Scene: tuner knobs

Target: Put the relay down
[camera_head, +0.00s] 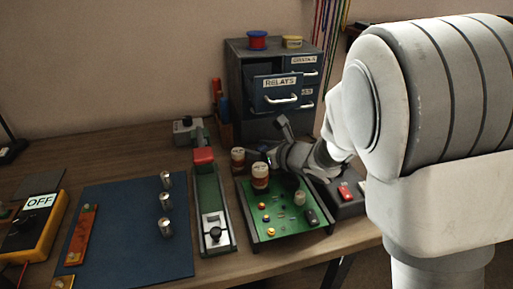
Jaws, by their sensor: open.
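My gripper (272,157) is over the back of the green circuit board (285,229), low and close to two brown-and-white cylinders. One cylinder (260,176) stands on the board; the other (238,158) is behind it to the left. My gripper is open, but its fingertips are small and partly hidden by my own wrist. I cannot tell which part is the relay or whether it touches my gripper. A drawer labelled RELAYS (278,84) sticks out of the blue-grey cabinet (240,70) behind.
A narrow green fixture (207,190) with a red block (203,156) stands left of the board. Further left, a blue mat (120,235) holds three metal knobs (166,201). A yellow meter (36,225) reads OFF. A box with a red switch (345,193) is to the right.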

